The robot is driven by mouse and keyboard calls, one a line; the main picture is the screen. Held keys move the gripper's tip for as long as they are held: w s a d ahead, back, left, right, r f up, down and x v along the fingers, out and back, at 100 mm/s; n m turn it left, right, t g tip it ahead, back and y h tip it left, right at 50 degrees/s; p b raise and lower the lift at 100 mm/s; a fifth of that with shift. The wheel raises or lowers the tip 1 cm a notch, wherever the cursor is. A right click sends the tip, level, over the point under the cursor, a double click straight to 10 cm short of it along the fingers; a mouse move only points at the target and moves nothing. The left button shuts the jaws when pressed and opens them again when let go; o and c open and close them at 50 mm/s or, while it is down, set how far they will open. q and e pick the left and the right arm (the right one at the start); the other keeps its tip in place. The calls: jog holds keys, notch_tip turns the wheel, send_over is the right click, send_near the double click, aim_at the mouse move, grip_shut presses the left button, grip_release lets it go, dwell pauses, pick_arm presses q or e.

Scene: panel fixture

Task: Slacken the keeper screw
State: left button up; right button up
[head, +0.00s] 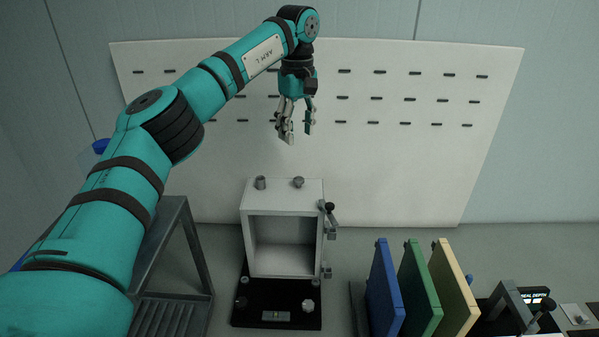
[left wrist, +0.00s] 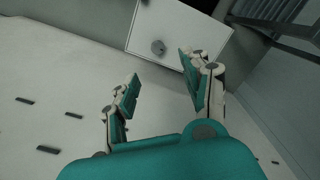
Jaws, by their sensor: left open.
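A pale open-fronted box (head: 284,230) stands on a black base plate (head: 277,319). Two grey knobs, a left one (head: 260,183) and a right one (head: 298,182), stand on its top. More small knobs sit on the base plate, and a dark-knobbed lever (head: 330,208) is on the box's right side. I cannot tell which of these is the keeper screw. My left gripper (head: 298,134) is open and empty, pointing down above and behind the box top. In the left wrist view one grey knob (left wrist: 158,47) shows beyond the open fingertips (left wrist: 160,68), apart from them. My right gripper is out of view.
A white slotted panel (head: 400,150) stands behind. Blue (head: 384,290), green (head: 420,288) and yellow (head: 455,288) boards stand upright right of the box. A grey metal frame (head: 180,260) is on the left. A dark device with a display (head: 533,296) is at far right.

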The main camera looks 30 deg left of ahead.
aim_at(299, 179)
pick_arm(q)
jog(key=f+p, duration=0.1)
jog(key=f, duration=0.4)
jog(key=f+p, duration=0.1)
jog(key=f, duration=0.5)
jog(key=shift+w+f+p, duration=0.2)
jog(key=shift+f+p, duration=0.1)
jog(key=shift+f, duration=0.3)
jog(key=shift+w+f, duration=0.1)
jog(key=shift+f, duration=0.25)
grip_shut()
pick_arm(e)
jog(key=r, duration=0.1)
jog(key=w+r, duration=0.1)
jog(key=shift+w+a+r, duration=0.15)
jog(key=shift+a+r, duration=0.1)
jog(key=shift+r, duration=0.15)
